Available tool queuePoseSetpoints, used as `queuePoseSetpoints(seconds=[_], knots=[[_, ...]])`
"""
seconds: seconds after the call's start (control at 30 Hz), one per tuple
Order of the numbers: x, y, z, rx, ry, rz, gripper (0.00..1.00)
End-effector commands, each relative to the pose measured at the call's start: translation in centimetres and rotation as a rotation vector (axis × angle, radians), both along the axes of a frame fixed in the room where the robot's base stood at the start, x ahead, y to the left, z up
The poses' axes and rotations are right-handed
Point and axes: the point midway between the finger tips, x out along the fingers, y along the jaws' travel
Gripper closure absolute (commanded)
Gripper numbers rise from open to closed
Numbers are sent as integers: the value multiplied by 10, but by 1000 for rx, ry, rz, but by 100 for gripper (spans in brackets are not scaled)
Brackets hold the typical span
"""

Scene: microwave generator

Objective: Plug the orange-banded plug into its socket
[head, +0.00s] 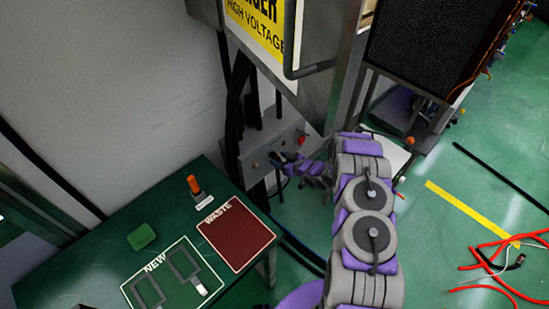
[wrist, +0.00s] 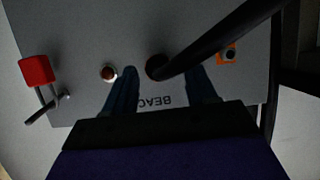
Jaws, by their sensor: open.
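My gripper (wrist: 165,78) is open, its two blue fingers pointing at a grey panel (wrist: 75,22). A round black end (wrist: 154,66) with a thick black cable shows between and just beyond the fingertips. I cannot tell whether it is seated in the panel, and no orange band shows on it. A dark round socket (wrist: 229,55) in an orange square is right of the fingers. In the head view my gripper (head: 284,160) is small, in front of the grey box (head: 258,150). An orange cylinder (head: 195,187) with a dark base stands on the green table; I cannot tell whether it is a plug.
A red padlock (wrist: 37,71) hangs at the panel's left, and a reddish round knob (wrist: 108,72) is beside the left finger. The table (head: 50,285) bears a WASTE mat (head: 237,235), a NEW mat (head: 180,290) and a green block (head: 141,237). Red cables (head: 490,265) lie on the floor.

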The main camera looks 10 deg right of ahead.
Motion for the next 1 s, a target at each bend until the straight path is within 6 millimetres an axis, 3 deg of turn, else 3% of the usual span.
queuePoseSetpoints(seconds=[0.3, 1.0], knots=[[12, 8, -6, 0, 0, 0, 44], [11, 8, -6, -1, 0, -2, 44]])
